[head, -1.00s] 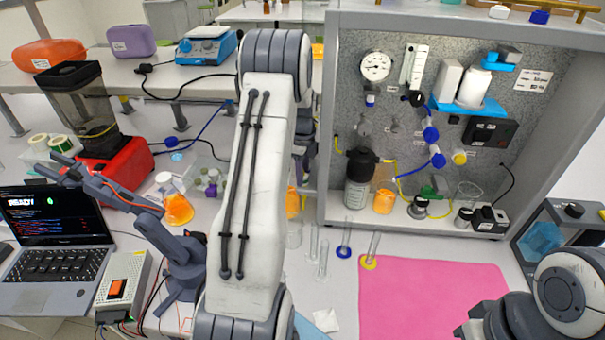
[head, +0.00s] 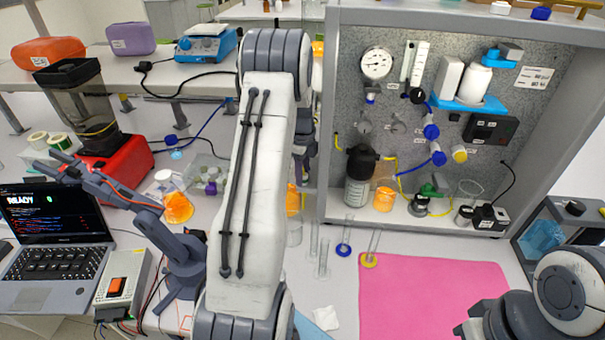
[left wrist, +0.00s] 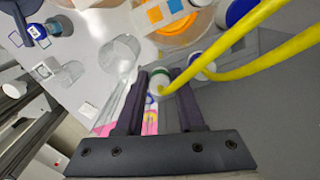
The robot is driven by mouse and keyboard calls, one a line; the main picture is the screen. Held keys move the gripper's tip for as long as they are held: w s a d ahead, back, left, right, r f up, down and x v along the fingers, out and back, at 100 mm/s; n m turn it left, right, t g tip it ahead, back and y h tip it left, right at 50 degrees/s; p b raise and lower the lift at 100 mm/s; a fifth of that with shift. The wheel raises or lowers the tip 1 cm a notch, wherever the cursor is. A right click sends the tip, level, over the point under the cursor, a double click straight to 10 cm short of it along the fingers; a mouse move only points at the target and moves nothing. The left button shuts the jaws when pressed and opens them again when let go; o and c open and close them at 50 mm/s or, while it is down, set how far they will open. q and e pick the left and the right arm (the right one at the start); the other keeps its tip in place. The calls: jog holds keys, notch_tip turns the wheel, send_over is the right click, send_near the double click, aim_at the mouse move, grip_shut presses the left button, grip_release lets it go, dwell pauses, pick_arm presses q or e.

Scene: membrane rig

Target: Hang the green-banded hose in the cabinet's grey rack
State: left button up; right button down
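In the left wrist view the green-banded hose (left wrist: 160,80) shows a white end with a green band and a yellow tube running to the upper right. My left gripper (left wrist: 160,78) has a finger on each side of this end and appears shut on it. A second yellow hose end with a blue band (left wrist: 201,66) is just beside the right finger. In the head view my left arm hides its gripper and the hose end. The cabinet (head: 327,120) stands right of the arm. I cannot make out its grey rack. My right arm is at the lower right; its fingers are not clear.
A dark-capped bottle (head: 360,178) and an orange jar (head: 384,199) stand on the cabinet floor. Glass cylinders with a blue base (head: 343,250) and a yellow base (head: 369,261) stand in front. The pink mat (head: 430,305) is clear.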

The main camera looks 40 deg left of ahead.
pick_arm(q)
jog(key=shift+o, duration=1.2)
jog(key=shift+r, duration=0.15)
notch_tip(320, 180, up, 9)
jog(key=b, duration=0.3)
jog(key=shift+r, duration=0.6)
